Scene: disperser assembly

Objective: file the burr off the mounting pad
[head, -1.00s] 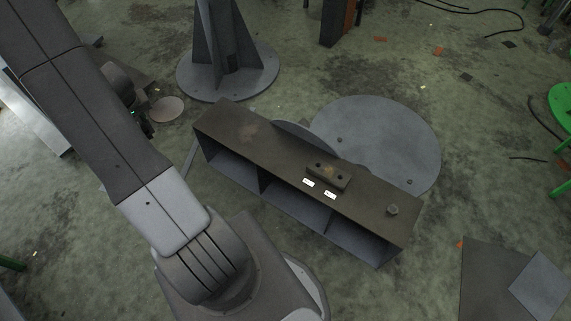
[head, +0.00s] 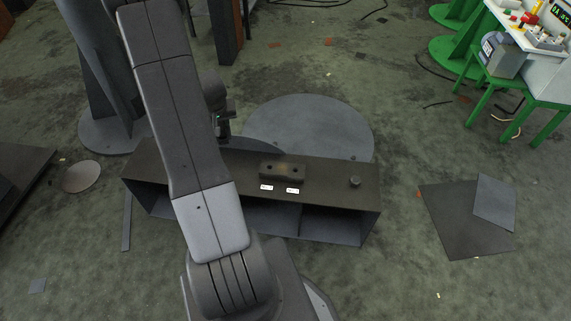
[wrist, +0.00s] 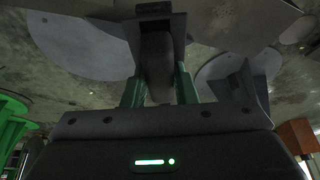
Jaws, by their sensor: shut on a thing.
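The mounting pad (head: 282,170) is a small dark block with two holes and a brownish patch between them. It sits on the top of the long steel bench (head: 330,185), in the head view. The burr itself is too small to make out. My gripper (wrist: 158,82) shows green fingers in the wrist view, shut on a dark, rounded tool (wrist: 157,58). The tool's far end is hidden, so I cannot tell its full shape. In the head view my gripper is mostly hidden behind my arm, near the bench's far edge, left of the pad and apart from it.
Two white labels (head: 279,189) lie in front of the pad, and a small knob (head: 355,181) stands to its right. A large grey disc (head: 320,122) lies behind the bench. A flanged column (head: 100,100) stands at left. Green stands (head: 470,75) are at upper right.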

